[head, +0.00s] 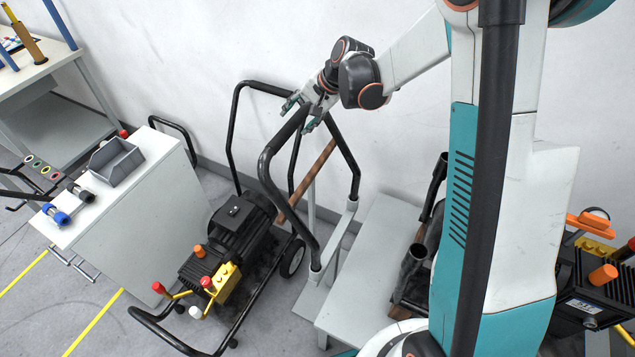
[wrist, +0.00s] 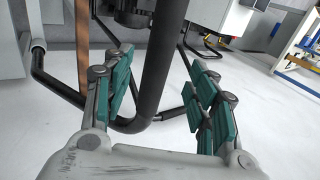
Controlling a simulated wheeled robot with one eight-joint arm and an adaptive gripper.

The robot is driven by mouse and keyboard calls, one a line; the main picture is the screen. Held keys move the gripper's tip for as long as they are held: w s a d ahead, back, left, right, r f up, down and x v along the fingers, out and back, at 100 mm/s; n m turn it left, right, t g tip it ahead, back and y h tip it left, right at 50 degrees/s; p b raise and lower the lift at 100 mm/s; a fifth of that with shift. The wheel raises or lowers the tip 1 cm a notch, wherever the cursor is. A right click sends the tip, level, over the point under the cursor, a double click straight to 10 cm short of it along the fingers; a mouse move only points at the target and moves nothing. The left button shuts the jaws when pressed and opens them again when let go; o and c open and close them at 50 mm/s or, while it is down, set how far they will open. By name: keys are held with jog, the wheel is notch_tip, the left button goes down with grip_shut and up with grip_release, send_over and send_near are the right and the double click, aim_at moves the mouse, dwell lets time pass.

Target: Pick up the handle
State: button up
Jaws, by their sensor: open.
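The handle (head: 279,143) is a black bent tube on light grey posts, standing in front of the white wall in the head view. My gripper (head: 301,113) is at the top of this handle, with its fingers pointing down to the left. In the wrist view the handle (wrist: 156,85) runs between the two green-padded fingers of my gripper (wrist: 163,70). The fingers are open, with a gap visible on each side of the tube. The tube bends near the gripper's palm and continues to both sides.
A wheeled cart with a black pump (head: 240,225) stands left of the handle. A white cabinet (head: 150,205) with a grey bin (head: 115,162) is further left. A grey table (head: 375,235) is at the right. The white wall (head: 200,60) is close behind my gripper.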

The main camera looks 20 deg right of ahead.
aim_at(292, 125)
jog(key=shift+s+b+x, duration=0.15)
jog(key=shift+b+x, duration=0.2)
jog(key=shift+x, duration=1.35)
jog(key=shift+s+b+x, duration=0.1)
jog(key=shift+b+x, duration=0.25)
jog(key=shift+x, duration=1.4)
jog(key=shift+a, duration=0.1)
jog(key=shift+c, duration=0.4)
grip_shut()
